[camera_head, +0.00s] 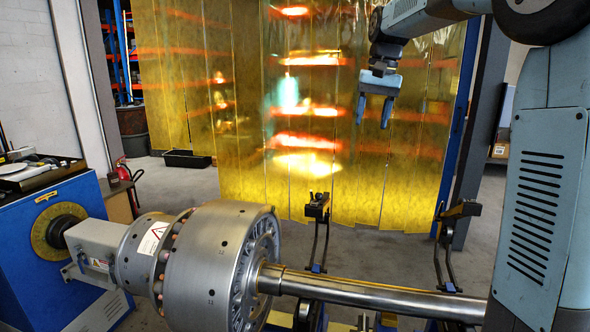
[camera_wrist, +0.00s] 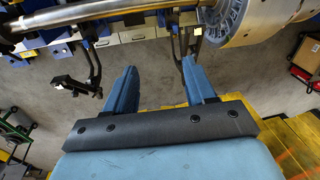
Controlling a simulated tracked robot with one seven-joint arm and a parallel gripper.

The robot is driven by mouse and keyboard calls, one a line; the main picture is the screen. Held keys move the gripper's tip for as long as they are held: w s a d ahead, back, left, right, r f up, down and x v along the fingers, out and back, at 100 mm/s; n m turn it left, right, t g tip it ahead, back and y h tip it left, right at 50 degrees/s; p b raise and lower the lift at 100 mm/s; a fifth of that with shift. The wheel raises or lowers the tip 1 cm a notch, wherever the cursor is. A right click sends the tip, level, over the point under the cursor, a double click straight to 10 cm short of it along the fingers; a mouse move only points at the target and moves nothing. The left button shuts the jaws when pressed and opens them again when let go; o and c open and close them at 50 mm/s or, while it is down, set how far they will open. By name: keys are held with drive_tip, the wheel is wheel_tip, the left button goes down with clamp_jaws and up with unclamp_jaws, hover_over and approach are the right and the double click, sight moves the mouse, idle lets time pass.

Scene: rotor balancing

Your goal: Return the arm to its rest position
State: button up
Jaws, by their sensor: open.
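My gripper (camera_head: 375,108) hangs from my arm at the upper right of the head view, with its blue fingers pointing down in front of the yellow strip curtain. In the wrist view my gripper (camera_wrist: 160,85) shows two blue fingers spread apart with bare floor between them. It is open and empty, and touches nothing. My arm reaches in from the upper right, and a grey-blue vented link of mine fills the right side of the head view.
A large metal rotor (camera_head: 205,265) with a long shaft (camera_head: 375,294) lies across the front, coupled to a blue machine (camera_head: 65,240) at left. Two black bracket arms (camera_head: 318,208) stand behind the shaft. Yellow strip curtains (camera_head: 300,120) hang behind; open floor lies between.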

drive_tip(key=s+d+f+t, duration=0.1)
drive_tip(key=s+f, duration=0.3)
drive_tip(key=s, duration=0.6)
drive_tip(key=s+d+f+n+t, duration=0.1)
drive_tip(key=s+f, duration=0.3)
drive_tip(key=s, duration=0.6)
drive_tip(key=s+d+f+n+t+h, duration=0.1)
drive_tip(key=s+f, duration=0.3)
drive_tip(key=s, duration=0.7)
drive_tip(key=shift+d+f+t, duration=0.3)
drive_tip(key=shift+d+t, duration=0.35)
drive_tip(key=shift+t, duration=0.25)
